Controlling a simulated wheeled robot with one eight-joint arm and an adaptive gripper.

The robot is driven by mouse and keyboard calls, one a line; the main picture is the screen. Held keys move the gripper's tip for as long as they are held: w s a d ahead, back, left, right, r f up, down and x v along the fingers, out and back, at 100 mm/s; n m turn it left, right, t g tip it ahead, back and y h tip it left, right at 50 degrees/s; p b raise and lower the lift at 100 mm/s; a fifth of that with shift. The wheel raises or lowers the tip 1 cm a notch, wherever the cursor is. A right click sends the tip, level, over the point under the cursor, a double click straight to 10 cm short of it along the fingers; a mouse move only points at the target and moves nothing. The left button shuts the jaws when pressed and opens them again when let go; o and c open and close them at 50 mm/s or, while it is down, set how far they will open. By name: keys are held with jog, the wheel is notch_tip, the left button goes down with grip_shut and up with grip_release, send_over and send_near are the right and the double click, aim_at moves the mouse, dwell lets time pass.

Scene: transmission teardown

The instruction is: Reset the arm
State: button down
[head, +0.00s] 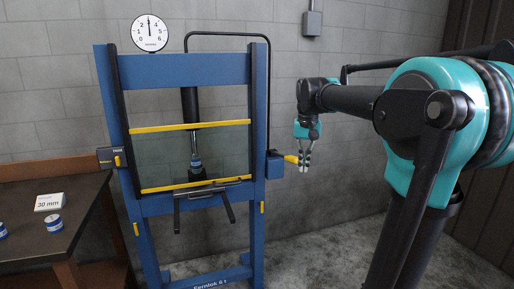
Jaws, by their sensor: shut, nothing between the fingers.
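My arm reaches in from the right. My gripper (304,168) hangs with its fingers pointing down, shut and empty. It is just right of the yellow lever (291,159) on the blue press's (260,110) right post. In this view the lever's tip meets the fingers, but I cannot tell whether they touch. The press's clear guard (160,158) with yellow bars is across the front. Behind it, the black ram (190,105) points down at a small blue and metal part (196,163) on the press bed.
A dark bench (75,235) at the left holds a "30 mm" card (50,202) and small blue-and-white round pieces (53,224). A grey wall box (311,23) is above. Floor right of the press is open.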

jog(key=s+d+f+n+t, duration=0.1)
jog(key=s+f, duration=0.9)
jog(key=f, duration=0.3)
jog(key=s+d+f+n+t, duration=0.1)
jog(key=s+d+f+t, duration=0.1)
jog(key=s+f, duration=0.8)
notch_tip(320, 180, down, 4)
jog(key=shift+s+d+f+t, duration=0.1)
jog(key=shift+s+d+t, duration=0.1)
jog(key=shift+t, duration=0.1)
jog(key=shift+a, duration=0.1)
